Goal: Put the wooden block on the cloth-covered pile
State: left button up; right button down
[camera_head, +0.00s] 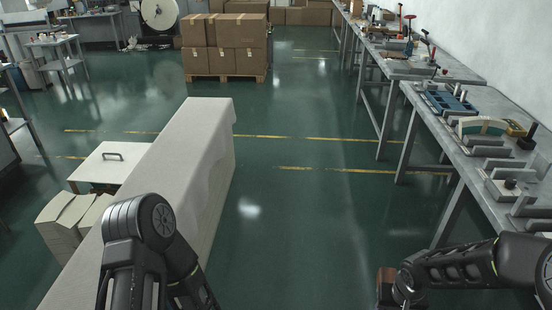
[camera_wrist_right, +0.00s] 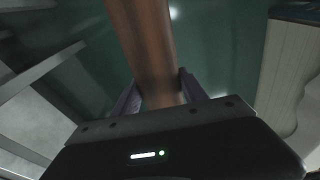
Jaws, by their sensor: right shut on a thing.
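The wooden block (camera_wrist_right: 145,40) is reddish brown and long, held between the two fingers of my right gripper (camera_wrist_right: 158,88) in the right wrist view. A small part of the block (camera_head: 385,286) shows at the bottom edge of the head view, beside my right wrist; the rest is cut off. The cloth-covered pile (camera_head: 190,145) is a long, pale block shape left of centre, with a flat top. The pile also shows at the right of the right wrist view (camera_wrist_right: 288,75). The block is apart from the pile, over open floor. My left arm shows in front of the pile, but its gripper does not.
Metal workbenches (camera_head: 460,140) with tools line the right wall. Cardboard boxes (camera_head: 228,45) stand on a pallet at the back. The green floor between is clear.

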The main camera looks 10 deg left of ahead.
aim_at(177, 150)
jog(key=i+u, duration=0.2)
jog(key=u, duration=0.25)
jog(key=i+u, duration=0.2)
jog(key=u, duration=0.3)
jog(key=i+u, duration=0.2)
jog(key=u, duration=0.25)
jog(key=i+l+u, duration=0.15)
jog(key=u, duration=0.35)
jog(key=i+l+u, duration=0.15)
jog(key=u, duration=0.3)
jog(key=i+l+u, duration=0.25)
jog(key=l, duration=0.45)
jog(key=i+l+u, duration=0.2)
jog(key=l, duration=0.5)
jog(key=i+l+u, duration=0.1)
jog(key=l+u, duration=0.15)
jog(key=l, duration=0.5)
jog(key=l+u, duration=0.25)
jog(key=l, duration=0.85)
jog(key=i+l, duration=0.1)
jog(key=l, duration=0.2)
